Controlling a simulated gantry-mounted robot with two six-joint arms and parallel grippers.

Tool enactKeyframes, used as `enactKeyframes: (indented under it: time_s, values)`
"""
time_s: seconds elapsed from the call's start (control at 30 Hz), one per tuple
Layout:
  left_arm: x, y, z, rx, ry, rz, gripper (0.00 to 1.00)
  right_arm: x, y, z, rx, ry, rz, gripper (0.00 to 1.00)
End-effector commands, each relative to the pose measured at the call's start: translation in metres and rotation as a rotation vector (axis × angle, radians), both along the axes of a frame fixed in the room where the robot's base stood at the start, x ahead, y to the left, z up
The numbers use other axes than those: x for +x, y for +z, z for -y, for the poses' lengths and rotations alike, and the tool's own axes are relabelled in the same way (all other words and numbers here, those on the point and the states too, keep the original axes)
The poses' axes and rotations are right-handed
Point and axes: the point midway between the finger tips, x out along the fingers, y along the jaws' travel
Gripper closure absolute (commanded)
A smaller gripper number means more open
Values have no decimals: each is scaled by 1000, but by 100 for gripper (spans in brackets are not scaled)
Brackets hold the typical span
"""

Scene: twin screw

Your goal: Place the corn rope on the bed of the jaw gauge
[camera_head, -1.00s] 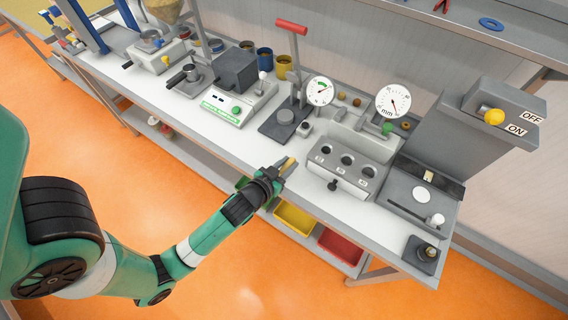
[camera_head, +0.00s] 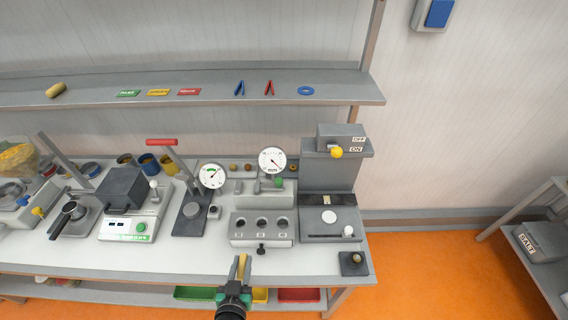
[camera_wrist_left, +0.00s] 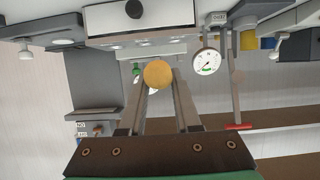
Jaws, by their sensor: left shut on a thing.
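The corn rope (camera_head: 241,266) is a short yellow piece. In the left wrist view the rope (camera_wrist_left: 158,74) shows end-on as a round yellow face between the finger tips. The jaw gauge (camera_head: 272,160), with its round mm dial and green knob, stands farther back on the bench, behind a grey block with three holes. Its bed is small and partly hidden there. In the left wrist view its green knob (camera_wrist_left: 136,70) shows beside the rope. My right gripper is out of view.
The three-hole block (camera_head: 262,229) stands between my gripper and the gauge. A press with another dial (camera_head: 212,176) is to the left. A shelf (camera_head: 220,87) runs above.

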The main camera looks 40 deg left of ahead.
Motion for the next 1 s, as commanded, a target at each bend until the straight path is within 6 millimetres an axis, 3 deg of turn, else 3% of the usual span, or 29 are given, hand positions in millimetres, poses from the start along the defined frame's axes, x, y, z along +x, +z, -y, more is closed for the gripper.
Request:
enactKeyframes:
  time_s: [0.17,0.47,0.73,1.0]
  values:
    - [0,0,-2,0,5,0,95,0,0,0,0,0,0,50]
    - [-3,-8,-27,2,72,-2,95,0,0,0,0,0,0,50]
    - [17,-12,4,-2,-145,0,95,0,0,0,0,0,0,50]
    - [37,12,47,-3,-424,6,95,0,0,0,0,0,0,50]
